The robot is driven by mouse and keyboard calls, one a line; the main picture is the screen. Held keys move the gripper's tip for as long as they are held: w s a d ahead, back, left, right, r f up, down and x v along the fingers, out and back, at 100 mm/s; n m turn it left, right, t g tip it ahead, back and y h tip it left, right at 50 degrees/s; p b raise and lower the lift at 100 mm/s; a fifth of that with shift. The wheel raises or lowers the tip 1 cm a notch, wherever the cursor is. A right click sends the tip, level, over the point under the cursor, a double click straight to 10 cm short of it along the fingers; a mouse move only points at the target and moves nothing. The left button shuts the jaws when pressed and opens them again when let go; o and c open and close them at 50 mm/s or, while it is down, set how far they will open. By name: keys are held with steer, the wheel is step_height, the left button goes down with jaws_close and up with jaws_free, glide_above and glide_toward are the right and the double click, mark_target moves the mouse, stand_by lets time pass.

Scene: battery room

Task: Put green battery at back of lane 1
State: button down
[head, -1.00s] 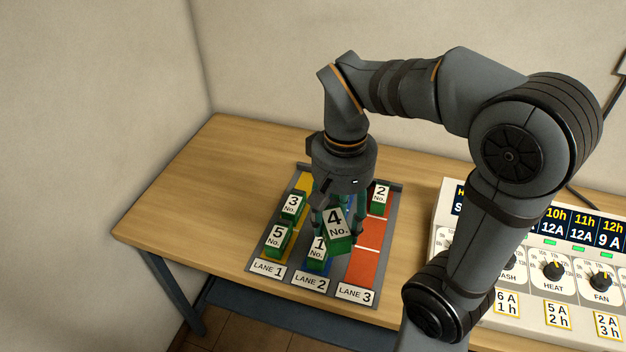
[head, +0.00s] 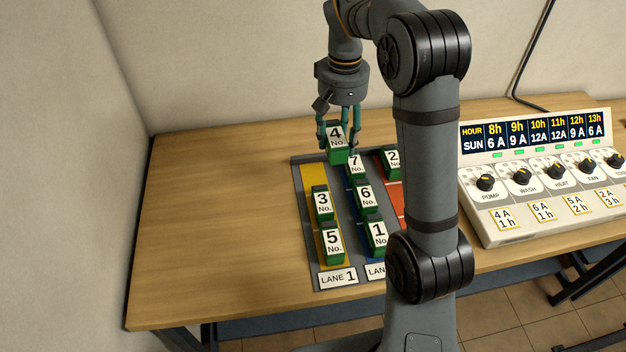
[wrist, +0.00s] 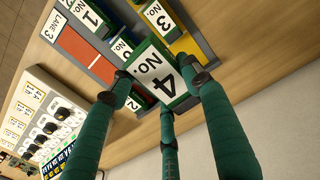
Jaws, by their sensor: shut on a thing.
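My gripper (head: 338,126) is shut on the green battery No. 4 (head: 337,151), which has a white top label. It holds the battery upright near the far edge of the tray, by the boundary of lanes 1 and 2; its height above the tray is hard to tell. The wrist view shows the fingers around battery No. 4 (wrist: 158,72). Lane 1 (head: 314,176) is a yellow strip at the left with its label at the near end. Battery No. 5 (head: 332,243) is at its near end and No. 3 (head: 323,204) behind it. The yellow behind No. 3 is bare.
Lane 2 holds batteries No. 7 (head: 354,165), No. 6 (head: 366,197) and No. 1 (head: 377,236). No. 2 (head: 391,160) stands in red lane 3, partly hidden by my arm. A control panel (head: 540,185) stands at the right. The table left of the tray is clear.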

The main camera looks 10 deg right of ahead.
steer(key=w+d+f, duration=0.7)
steer(key=w+d, duration=0.1)
steer(key=d, duration=0.1)
steer(key=a+f, duration=0.2)
steer(key=a, duration=0.2)
steer(key=a+f, duration=0.5)
steer(key=a, duration=0.2)
steer(key=shift+w+a+f+p, duration=0.1)
steer(key=shift+a+f+p, duration=0.1)
steer(key=shift+a+p, duration=0.15)
step_height(320, 180, down, 4)
steer(key=shift+r+p, duration=0.1)
steer(key=shift+p, duration=0.6)
steer(key=shift+f, duration=0.2)
steer(key=shift+f+b, duration=0.2)
steer(key=shift+b, duration=0.1)
steer(key=c, duration=0.9)
jaws_free()
steer(key=shift+r, duration=0.1)
